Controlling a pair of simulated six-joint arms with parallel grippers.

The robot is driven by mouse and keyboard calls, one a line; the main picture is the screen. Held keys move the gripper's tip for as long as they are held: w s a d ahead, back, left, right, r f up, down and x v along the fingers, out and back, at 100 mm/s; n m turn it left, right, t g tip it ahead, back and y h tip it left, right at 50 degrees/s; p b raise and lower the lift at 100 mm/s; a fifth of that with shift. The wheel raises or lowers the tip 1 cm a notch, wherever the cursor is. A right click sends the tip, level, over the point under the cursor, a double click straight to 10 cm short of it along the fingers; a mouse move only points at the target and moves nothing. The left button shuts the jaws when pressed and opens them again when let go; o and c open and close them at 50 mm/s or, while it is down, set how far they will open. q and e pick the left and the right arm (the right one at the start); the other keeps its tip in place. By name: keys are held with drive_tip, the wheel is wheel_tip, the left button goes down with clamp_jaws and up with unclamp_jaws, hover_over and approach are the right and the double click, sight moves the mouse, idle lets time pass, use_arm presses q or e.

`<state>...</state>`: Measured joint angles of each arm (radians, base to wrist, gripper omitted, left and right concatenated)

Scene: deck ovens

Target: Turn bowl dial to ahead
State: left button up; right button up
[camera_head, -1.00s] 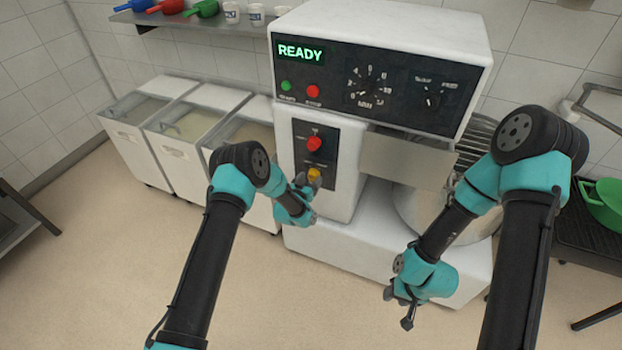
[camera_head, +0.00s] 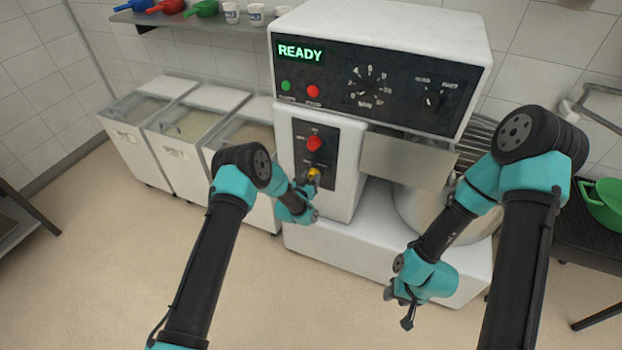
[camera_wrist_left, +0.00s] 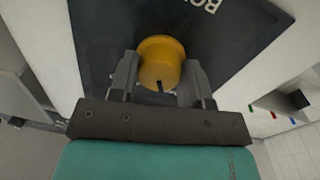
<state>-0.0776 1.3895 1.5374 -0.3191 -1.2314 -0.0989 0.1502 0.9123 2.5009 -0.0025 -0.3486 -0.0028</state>
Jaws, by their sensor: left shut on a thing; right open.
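The bowl dial is a yellow knob (camera_head: 314,173) low on the black side panel of the white mixer (camera_head: 325,225). In the left wrist view the yellow knob (camera_wrist_left: 160,62) sits between the two fingers, with a dark mark on its lower rim and part of the lettering "BO" beside it. My left gripper (camera_head: 307,184) is shut on this knob; it also fills the left wrist view (camera_wrist_left: 160,85). My right gripper (camera_head: 398,298) is open and empty, low in front of the mixer, away from the dial.
A red knob (camera_head: 314,143) sits just above the yellow one. The upper panel has a lit READY display (camera_head: 300,52), a green button (camera_head: 286,85), a red button (camera_head: 313,91) and two dials. Several white bins (camera_head: 150,150) stand left of the mixer.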

use_arm(q)
drive_tip(key=shift+m, duration=0.4)
drive_tip(key=m, duration=1)
drive_tip(key=shift+d+r+m+g+y, duration=0.1)
drive_tip(key=shift+m+g+y, duration=0.2)
drive_tip(key=shift+m+y, duration=0.1)
idle(0.4)
drive_tip(key=o, duration=0.9)
drive_tip(key=shift+s, duration=0.15)
drive_tip(key=v, duration=1.7)
drive_tip(key=shift+s, duration=0.1)
